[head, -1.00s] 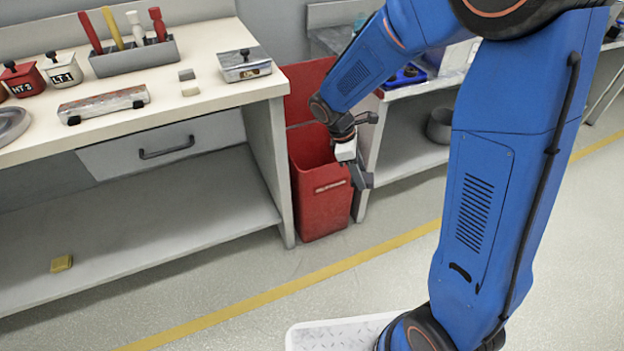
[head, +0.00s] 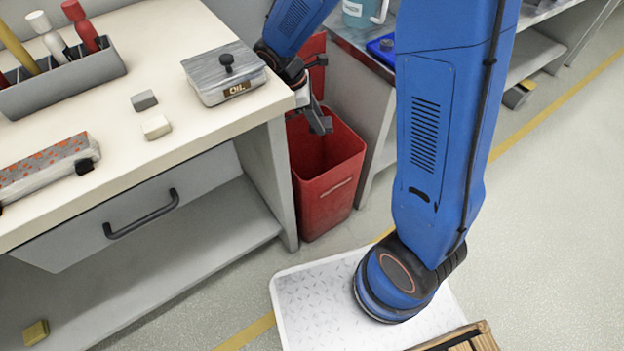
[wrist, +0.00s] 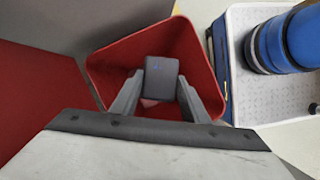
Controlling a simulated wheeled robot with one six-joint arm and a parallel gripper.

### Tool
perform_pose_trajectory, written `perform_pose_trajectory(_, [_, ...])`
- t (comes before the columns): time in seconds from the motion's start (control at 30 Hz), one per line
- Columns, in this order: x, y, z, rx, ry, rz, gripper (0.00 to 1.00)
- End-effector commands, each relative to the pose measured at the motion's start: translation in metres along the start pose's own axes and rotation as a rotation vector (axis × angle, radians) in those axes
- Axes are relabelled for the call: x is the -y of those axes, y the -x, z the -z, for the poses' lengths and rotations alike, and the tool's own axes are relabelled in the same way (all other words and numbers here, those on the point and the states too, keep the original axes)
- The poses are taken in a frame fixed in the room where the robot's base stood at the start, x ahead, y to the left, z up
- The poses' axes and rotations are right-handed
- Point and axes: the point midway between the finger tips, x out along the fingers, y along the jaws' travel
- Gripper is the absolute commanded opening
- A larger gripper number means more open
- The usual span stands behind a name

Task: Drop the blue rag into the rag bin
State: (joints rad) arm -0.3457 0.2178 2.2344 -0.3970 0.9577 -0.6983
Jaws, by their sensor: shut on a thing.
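The red rag bin (head: 326,195) stands on the floor beside the bench's right end, open at the top. It also shows in the wrist view (wrist: 110,65), under my gripper. My gripper (head: 318,118) is over the bin's opening, pointing down. In the wrist view my gripper (wrist: 158,92) is shut on a small dark grey-blue folded piece, which looks like the blue rag (wrist: 160,72). The bin's inside shows around it. I cannot tell exactly how high the rag is above the rim. The head view does not show the rag clearly.
The bench (head: 200,125) is close on the left of the bin, with an oil box (head: 225,75) near its corner. Another bench (head: 365,120) stands on the right. A yellow block (head: 36,332) lies on the lower shelf. Open floor lies to the right.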

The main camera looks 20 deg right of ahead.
Motion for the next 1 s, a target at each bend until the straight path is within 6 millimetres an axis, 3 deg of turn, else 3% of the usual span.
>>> perform_pose_trajectory(0.5, [0.000, -0.045, 0.018, 0.001, 0.001, 0.001, 0.09])
perform_pose_trajectory(0.97, [0.000, -0.051, 0.021, -0.001, 0.000, 0.000, 0.09])
perform_pose_trajectory(1.0, [0.000, -0.051, 0.021, -0.001, 0.000, 0.000, 0.51])
